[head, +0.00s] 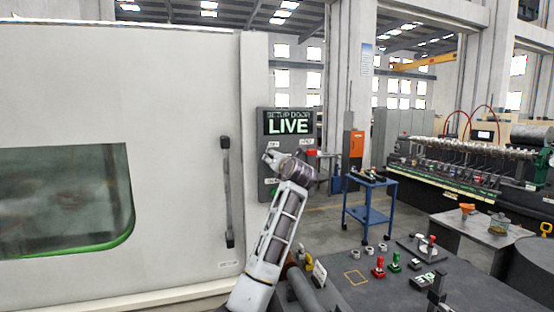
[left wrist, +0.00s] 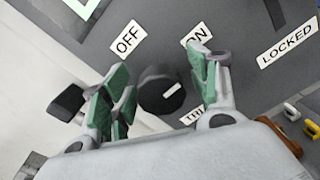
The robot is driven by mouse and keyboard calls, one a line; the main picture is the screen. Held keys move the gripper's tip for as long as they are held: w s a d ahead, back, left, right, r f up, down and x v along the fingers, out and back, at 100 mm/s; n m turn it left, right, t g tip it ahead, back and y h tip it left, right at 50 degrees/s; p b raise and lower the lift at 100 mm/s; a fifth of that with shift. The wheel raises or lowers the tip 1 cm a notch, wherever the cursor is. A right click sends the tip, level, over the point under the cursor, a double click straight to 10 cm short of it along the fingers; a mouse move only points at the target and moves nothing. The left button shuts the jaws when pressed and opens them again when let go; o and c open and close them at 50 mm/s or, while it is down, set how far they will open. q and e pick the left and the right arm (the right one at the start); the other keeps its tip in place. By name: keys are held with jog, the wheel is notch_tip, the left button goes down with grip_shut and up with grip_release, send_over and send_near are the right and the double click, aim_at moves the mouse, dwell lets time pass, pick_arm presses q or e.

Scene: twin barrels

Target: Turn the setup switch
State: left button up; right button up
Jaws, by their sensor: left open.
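A round black knob switch (left wrist: 155,97) with a white pointer mark sits on the grey panel, below the OFF label (left wrist: 128,38) and the partly covered ON label (left wrist: 197,36). Its pointer slants up to the right. My left gripper (left wrist: 160,63) is open, its green-padded fingers on either side of the knob; I cannot tell whether they touch it. In the head view my left gripper (head: 272,157) is at the control panel (head: 290,197) beneath the display (head: 289,122) reading "SETUP DOOR LIVE", and hides the knob. My right gripper is not seen.
A large white machine door with a dark handle (head: 227,190) stands left of the panel. A red button (head: 311,153) is beside my gripper. A LOCKED label (left wrist: 288,42) is on the panel. A dark table (head: 335,280) with small parts and a blue cart (head: 369,215) stand to the right.

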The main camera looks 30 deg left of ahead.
pick_arm(q)
jog(key=c, duration=1)
